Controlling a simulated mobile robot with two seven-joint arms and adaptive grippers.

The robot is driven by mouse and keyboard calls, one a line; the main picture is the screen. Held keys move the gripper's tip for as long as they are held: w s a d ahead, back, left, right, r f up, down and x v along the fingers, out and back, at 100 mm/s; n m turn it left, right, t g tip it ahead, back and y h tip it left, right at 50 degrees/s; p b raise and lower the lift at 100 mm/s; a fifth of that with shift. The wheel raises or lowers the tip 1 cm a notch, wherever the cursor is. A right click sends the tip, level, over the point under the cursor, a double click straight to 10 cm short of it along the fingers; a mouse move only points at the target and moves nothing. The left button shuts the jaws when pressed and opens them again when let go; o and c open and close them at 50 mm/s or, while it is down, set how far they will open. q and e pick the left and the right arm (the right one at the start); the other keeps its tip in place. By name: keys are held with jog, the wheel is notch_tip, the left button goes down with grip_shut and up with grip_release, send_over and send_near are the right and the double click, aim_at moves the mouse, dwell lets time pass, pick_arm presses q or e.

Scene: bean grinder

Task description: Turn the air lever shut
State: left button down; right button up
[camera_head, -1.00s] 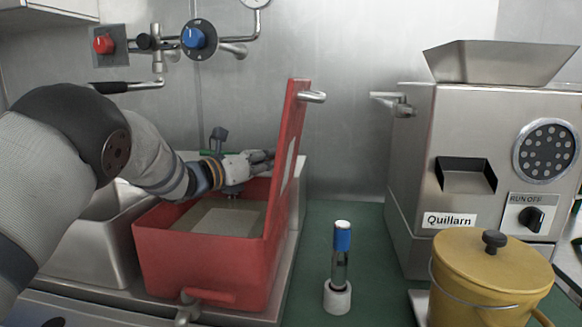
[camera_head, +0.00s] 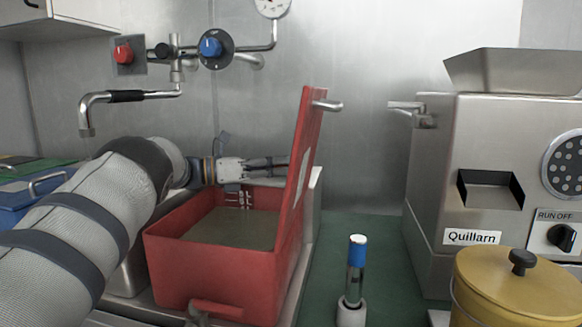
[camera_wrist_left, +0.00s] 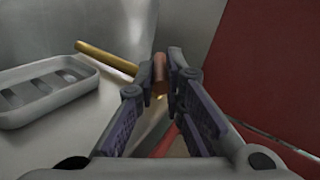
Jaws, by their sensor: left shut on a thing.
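My left gripper (camera_head: 268,167) reaches in from the left over the back of the open red box, its fingers pointing right toward the raised red lid (camera_head: 303,160). In the left wrist view the fingertips (camera_wrist_left: 160,77) are closed around a small copper-coloured piece (camera_wrist_left: 158,68). A brass-coloured rod (camera_wrist_left: 105,57) lies just left of the fingertips; I cannot tell whether it joins the piece. I cannot tell whether either is the air lever, as the fingers hide much of it. My right gripper is not in view.
The red box (camera_head: 215,275) holds a grey-brown surface. A grey slotted tray (camera_wrist_left: 45,90) is left in the wrist view. Wall fittings include a red knob (camera_head: 122,54), a blue knob (camera_head: 211,47) and a tap (camera_head: 86,115).

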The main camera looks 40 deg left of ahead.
pick_arm(q)
jog(key=c, duration=1.9)
grip_release()
jog(key=shift+d+r, duration=0.1)
notch_tip(320, 180, up, 10)
jog(key=shift+f, duration=0.1)
jog(key=shift+c, duration=0.7)
